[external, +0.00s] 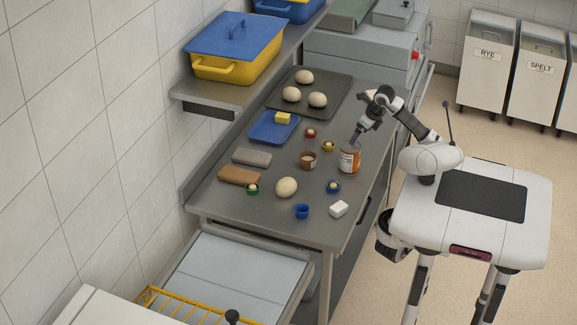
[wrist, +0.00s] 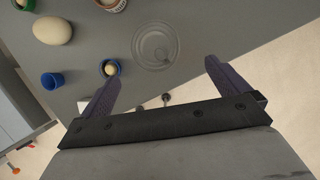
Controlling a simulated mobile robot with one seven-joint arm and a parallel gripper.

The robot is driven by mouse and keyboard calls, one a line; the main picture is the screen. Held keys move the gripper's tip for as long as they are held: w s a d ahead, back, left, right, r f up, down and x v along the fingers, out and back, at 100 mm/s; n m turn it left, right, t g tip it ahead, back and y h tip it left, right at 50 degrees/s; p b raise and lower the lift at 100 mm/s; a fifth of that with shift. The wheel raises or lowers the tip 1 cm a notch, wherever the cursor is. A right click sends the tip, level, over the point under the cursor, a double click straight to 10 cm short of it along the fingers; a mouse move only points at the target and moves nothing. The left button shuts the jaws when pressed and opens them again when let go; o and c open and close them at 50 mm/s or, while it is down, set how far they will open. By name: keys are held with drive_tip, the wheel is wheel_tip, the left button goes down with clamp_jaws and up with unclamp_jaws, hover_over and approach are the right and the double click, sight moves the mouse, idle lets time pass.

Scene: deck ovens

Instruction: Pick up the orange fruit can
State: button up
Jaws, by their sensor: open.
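The orange fruit can (external: 349,160) stands upright near the right edge of the steel table, with an orange and white label. In the wrist view its round grey lid (wrist: 154,46) shows ahead of the fingers, roughly between their tips. My gripper (external: 356,138) is just above the can in the external view, its dark fingers pointing down. The wrist view shows the gripper (wrist: 162,66) open, with nothing between its fingers. Whether a finger touches the can cannot be told.
A brown-labelled can (external: 308,160) stands left of the orange can. Small coloured cups, a dough ball (external: 287,187) and a white block (external: 339,209) lie nearby. A blue tray (external: 259,135) and a dark baking tray (external: 338,83) are behind. An overhead shelf (external: 205,98) juts out at left.

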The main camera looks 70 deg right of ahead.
sight(354, 146)
drive_tip(key=b+x, duration=0.4)
drive_tip(key=x, duration=0.4)
drive_tip(key=shift+w+b, duration=0.1)
drive_tip(key=shift+b, duration=0.2)
drive_tip(key=b+x, duration=0.2)
drive_tip(key=x, duration=0.1)
drive_tip(key=b+x, duration=0.1)
drive_tip(key=x, duration=0.1)
drive_tip(key=shift+w+a, duration=0.1)
drive_tip(key=shift+a, duration=0.15)
drive_tip(key=shift+r, duration=0.1)
drive_tip(key=c, duration=1.5)
